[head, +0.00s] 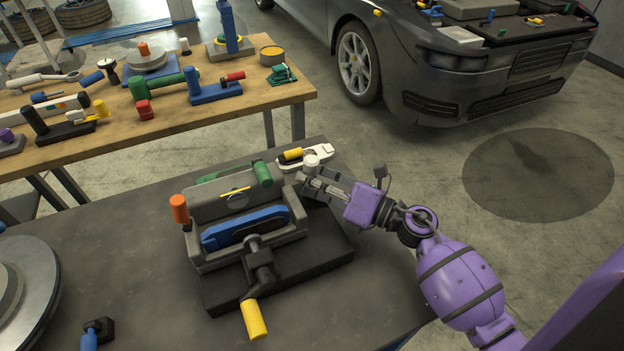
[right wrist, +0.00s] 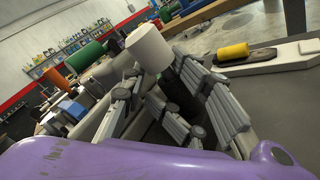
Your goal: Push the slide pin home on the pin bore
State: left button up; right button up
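A grey fixture (head: 292,228) stands on a dark base plate on the near table. It carries an orange knob (head: 179,208), a green handle (head: 262,173), a blue bar (head: 245,228) and a yellow crank handle (head: 254,319). My right gripper (head: 309,176) is at the fixture's back right corner. A white cylinder (head: 312,161) stands at its fingertips; it also shows between the fingertips in the right wrist view (right wrist: 149,47). I cannot make out which part is the slide pin, and the pin bore is not distinguishable. My left gripper is not in view.
A white tool with a yellow cylinder (head: 319,152) lies right behind my right fingertips. A grey disc (head: 38,292) is at the near left, with a blue-handled part (head: 89,338) nearby. A wooden bench (head: 180,123) with several tools stands behind.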

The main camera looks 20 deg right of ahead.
jog(key=v, duration=1.2)
dwell(0.3)
